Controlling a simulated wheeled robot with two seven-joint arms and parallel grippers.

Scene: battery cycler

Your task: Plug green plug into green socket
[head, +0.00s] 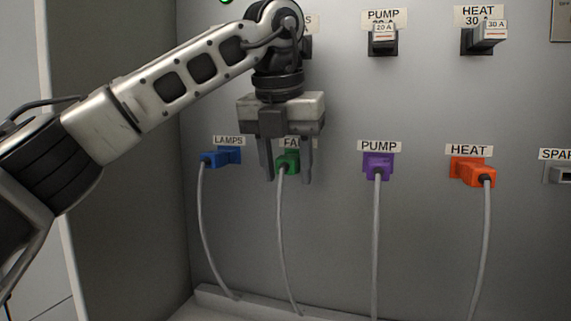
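The green plug (288,163) is at the panel below a partly covered label that starts "FA". A grey cable hangs down from it. The green socket cannot be told apart from the plug, so I cannot tell how far in the plug sits. My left gripper (287,179) points down in front of the panel. Its two fingers are apart, one to the left and one to the right of the green plug, with small gaps showing. I cannot tell whether the fingers are level with the plug or nearer to me. My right gripper is not in view.
A blue plug (221,158) is close on the left, and a purple plug (378,166) and an orange plug (473,172) are on the right, each with a hanging cable. Black switches (383,43) (477,42) stick out above. A ledge (240,302) runs along the bottom.

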